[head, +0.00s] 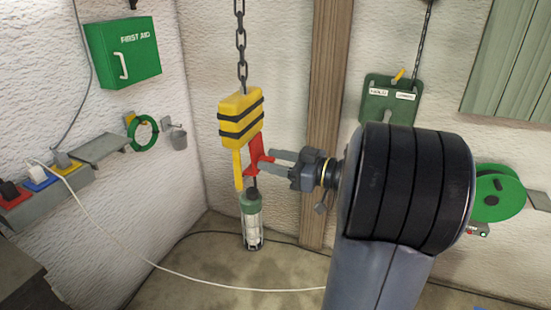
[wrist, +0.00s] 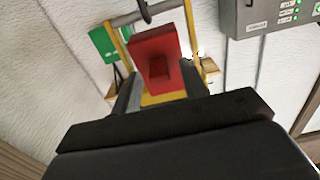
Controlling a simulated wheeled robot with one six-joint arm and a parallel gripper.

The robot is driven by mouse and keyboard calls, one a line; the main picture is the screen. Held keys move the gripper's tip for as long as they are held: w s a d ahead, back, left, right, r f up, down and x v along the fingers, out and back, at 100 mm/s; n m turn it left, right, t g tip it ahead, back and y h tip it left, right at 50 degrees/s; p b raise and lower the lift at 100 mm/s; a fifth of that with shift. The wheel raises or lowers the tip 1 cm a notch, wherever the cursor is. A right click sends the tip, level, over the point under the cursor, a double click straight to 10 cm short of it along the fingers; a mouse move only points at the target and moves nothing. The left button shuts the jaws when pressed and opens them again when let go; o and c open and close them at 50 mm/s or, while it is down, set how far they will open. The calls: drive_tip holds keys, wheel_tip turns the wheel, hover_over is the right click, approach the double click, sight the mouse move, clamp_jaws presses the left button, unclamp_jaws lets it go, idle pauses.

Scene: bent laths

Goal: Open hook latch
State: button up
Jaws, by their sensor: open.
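A yellow hook block (head: 240,118) with black stripes hangs from a chain, and its yellow hook (head: 238,168) points down. The red latch (head: 254,155) sits on the right side of the hook. In the wrist view the red latch (wrist: 155,60) stands upright in front of yellow parts. My gripper (head: 272,160) reaches in from the right, at the latch. Its fingers (wrist: 160,88) are open, one on each side of the latch's lower part. I cannot tell whether they touch it. A caged lamp (head: 252,222) with a green top hangs below the hook.
A wooden post (head: 327,90) stands behind my gripper. A green first aid box (head: 122,52) and a grey shelf (head: 100,148) are on the left wall. A white cable (head: 190,278) sags across the lower area. A green reel (head: 497,193) is at the right.

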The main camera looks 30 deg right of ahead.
clamp_jaws()
idle(0.4)
